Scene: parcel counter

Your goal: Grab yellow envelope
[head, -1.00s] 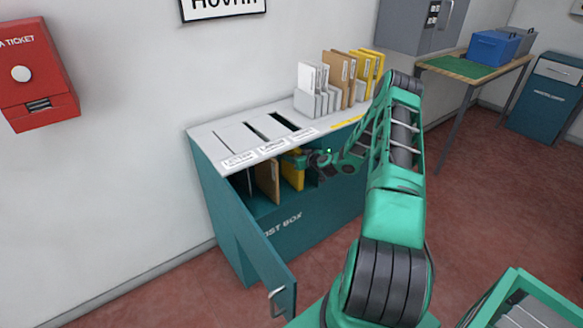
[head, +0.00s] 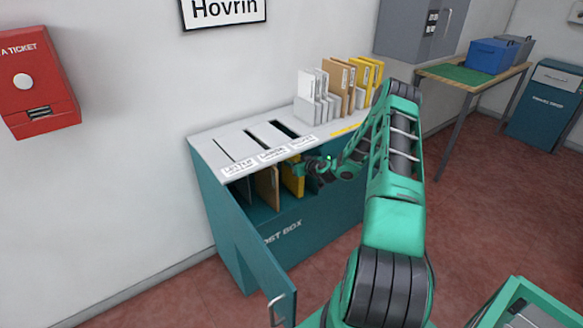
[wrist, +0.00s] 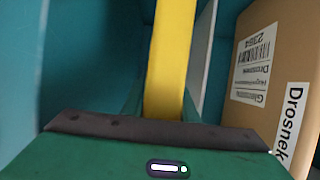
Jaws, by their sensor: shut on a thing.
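A yellow envelope (head: 292,180) stands upright inside the open compartment of the teal post box (head: 320,225). In the wrist view the yellow envelope (wrist: 170,60) shows edge-on, running up from between my jaws. My gripper (head: 306,172) reaches in from the right at the box opening, and in the wrist view my gripper (wrist: 168,112) is shut on the envelope's near edge. The fingertips are mostly hidden behind the gripper body. A brown envelope (head: 267,187) stands left of the yellow one; in the wrist view it (wrist: 272,75) carries a barcode and the label "Drosnek".
The box's door (head: 255,255) hangs open at the left front. Thin dividers separate the compartments. More white, brown and yellow envelopes (head: 340,88) stand on the box's top. A red ticket box (head: 38,78) is on the wall.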

